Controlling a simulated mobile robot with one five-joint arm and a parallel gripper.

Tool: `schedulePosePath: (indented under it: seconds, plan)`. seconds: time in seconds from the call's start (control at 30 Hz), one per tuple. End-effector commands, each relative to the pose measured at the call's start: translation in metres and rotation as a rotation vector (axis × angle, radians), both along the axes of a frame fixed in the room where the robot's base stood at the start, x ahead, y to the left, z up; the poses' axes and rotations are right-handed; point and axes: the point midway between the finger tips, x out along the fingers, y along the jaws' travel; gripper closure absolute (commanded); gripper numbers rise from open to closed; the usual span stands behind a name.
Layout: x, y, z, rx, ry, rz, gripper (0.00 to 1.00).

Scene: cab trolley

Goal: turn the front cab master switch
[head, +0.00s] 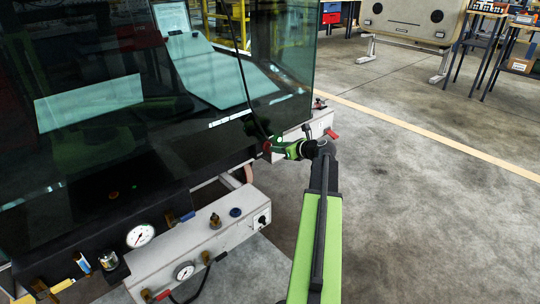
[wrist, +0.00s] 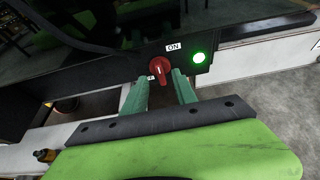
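The master switch (wrist: 159,67) is a red rotary knob on a dark panel, in the upper middle of the wrist view. A white "ON" label (wrist: 173,47) sits above and right of it. Another small label at its lower left is partly hidden. A green lamp (wrist: 199,57) to its right is lit. My gripper (wrist: 160,79) has its two green fingers apart, with the knob just beyond the tips, roughly between them. I cannot tell whether either finger touches it. In the head view my gripper (head: 274,148) reaches the cab's lower edge, where the red knob (head: 267,146) shows small.
The glazed cab (head: 150,110) fills the left of the head view. A pale box with gauges and valves (head: 200,240) stands below it, left of my arm. Another box with a red lever (head: 315,122) is beyond my gripper.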

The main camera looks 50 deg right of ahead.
Motion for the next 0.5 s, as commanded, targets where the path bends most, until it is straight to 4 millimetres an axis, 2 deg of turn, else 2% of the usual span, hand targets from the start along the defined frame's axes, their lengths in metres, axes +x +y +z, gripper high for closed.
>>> schedulePosePath:
  seconds: [0.03, 0.1, 0.2, 0.5]
  plan:
    - [0.011, -0.003, -0.008, -0.001, 0.0, 0.0, 0.66]
    - [0.021, -0.003, -0.012, 0.0, 0.0, 0.001, 0.66]
    - [0.031, -0.003, -0.014, 0.001, -0.001, 0.0, 0.66]
    - [0.036, -0.003, -0.015, 0.0, -0.001, -0.001, 0.66]
